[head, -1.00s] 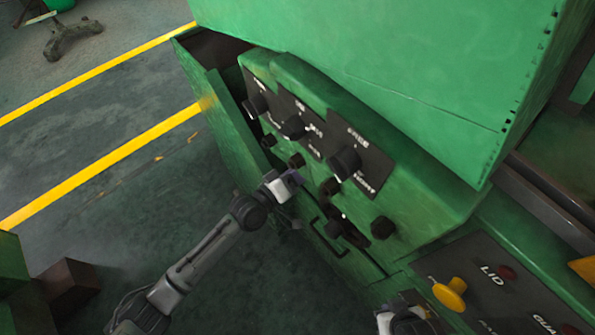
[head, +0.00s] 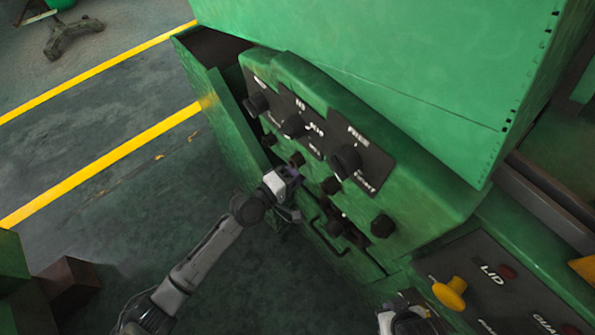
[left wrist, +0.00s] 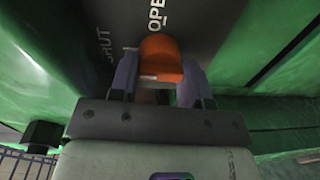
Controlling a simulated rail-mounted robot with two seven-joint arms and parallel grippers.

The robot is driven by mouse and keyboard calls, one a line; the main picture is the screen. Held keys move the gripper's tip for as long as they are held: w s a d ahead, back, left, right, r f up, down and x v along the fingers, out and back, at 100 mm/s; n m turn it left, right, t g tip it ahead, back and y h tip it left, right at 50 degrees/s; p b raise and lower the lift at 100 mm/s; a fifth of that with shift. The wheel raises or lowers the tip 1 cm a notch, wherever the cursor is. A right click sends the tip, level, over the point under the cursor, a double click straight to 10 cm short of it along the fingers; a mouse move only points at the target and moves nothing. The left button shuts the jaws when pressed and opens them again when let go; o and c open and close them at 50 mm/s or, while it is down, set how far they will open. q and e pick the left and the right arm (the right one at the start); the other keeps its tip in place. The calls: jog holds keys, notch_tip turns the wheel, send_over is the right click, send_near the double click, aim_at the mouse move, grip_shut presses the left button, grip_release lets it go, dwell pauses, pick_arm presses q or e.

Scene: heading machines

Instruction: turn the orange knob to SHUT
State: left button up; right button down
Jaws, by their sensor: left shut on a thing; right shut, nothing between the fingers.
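In the left wrist view, the orange knob (left wrist: 160,58) stands on a dark panel between my left gripper's (left wrist: 160,88) two fingers, which are shut on it. The word OPEN is above the knob, and SHUT is to its upper left. The knob's upper end lies below the OPEN mark. In the head view, my left gripper (head: 291,178) is against the green machine's lower front, and I cannot make out the orange knob there. My right gripper (head: 404,312) is at the bottom edge, shut and empty, left of the LID panel, its fingertips hard to make out.
Black knobs (head: 347,160) line the dark plates above my left gripper. A black hex knob (head: 382,226) and a bar handle (head: 325,236) are close by. A yellow knob (head: 450,293) sits on the LID panel (head: 468,262).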

pick_arm(q)
jog(key=shift+r, duration=0.25)
jog(key=o, duration=0.9)
jog(key=shift+f, duration=0.15)
jog(key=v, duration=1.3)
jog(key=shift+s+a, duration=0.25)
jog(key=shift+s, duration=0.1)
